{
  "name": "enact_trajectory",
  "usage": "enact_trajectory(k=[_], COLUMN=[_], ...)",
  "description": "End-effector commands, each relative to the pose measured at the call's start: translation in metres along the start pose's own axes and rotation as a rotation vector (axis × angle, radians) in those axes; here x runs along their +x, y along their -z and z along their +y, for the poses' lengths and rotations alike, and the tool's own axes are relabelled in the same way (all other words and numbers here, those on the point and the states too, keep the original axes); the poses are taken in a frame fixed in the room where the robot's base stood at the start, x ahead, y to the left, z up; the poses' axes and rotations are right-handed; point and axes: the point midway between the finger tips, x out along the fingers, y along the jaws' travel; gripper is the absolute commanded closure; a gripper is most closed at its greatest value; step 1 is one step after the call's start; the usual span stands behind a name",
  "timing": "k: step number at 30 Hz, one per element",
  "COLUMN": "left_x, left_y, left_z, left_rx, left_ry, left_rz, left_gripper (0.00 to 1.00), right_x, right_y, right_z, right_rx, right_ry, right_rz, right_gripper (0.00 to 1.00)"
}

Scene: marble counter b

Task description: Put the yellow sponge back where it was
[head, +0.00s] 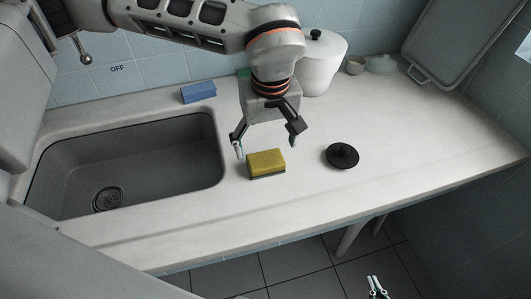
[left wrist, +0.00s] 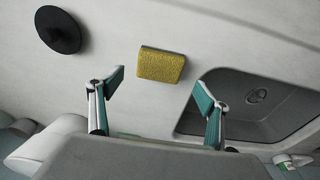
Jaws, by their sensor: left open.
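The yellow sponge (head: 266,162) with a dark underside lies on the pale counter, just right of the sink. My left gripper (head: 265,145) is open above and slightly behind it, pointing down, with nothing between its fingers. In the left wrist view the sponge (left wrist: 161,66) shows beyond the gap between the two spread fingertips (left wrist: 159,88), clear of both. My right gripper (head: 377,287) shows small at the bottom edge of the head view, low in front of the counter; its jaw state is unclear.
The sink (head: 140,160) is left of the sponge, and a blue sponge (head: 198,92) lies behind it. A black lid (head: 342,155) lies right of the yellow sponge. A white canister (head: 320,65) and small bowls (head: 381,64) stand behind. A green item (head: 243,73) is partly hidden by my arm.

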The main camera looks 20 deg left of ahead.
Motion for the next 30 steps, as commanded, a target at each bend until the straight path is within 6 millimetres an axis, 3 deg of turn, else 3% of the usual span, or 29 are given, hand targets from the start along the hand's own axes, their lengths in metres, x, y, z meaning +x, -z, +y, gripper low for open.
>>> enact_trajectory(k=[3, 10, 19, 30], left_x=[-0.025, -0.051, -0.056, -0.056], left_y=[0.001, 0.0, 0.0, 0.0], left_z=[0.001, 0.001, 0.0, 0.0], left_rx=[-0.001, 0.0, 0.0, 0.0], left_ry=[-0.003, -0.002, 0.001, 0.0], left_rz=[0.003, 0.002, -0.001, 0.0], left_gripper=[0.23, 0.23, 0.23, 0.23], right_x=[-0.001, -0.003, -0.006, -0.004], right_y=[0.004, 0.004, -0.004, 0.0], right_z=[0.0, -0.003, -0.006, -0.004], right_rx=[0.002, 0.006, 0.009, 0.007], right_ry=[0.001, 0.005, 0.01, 0.007], right_rz=[0.004, 0.002, -0.012, -0.004], right_gripper=[1.0, 1.0, 1.0, 1.0])
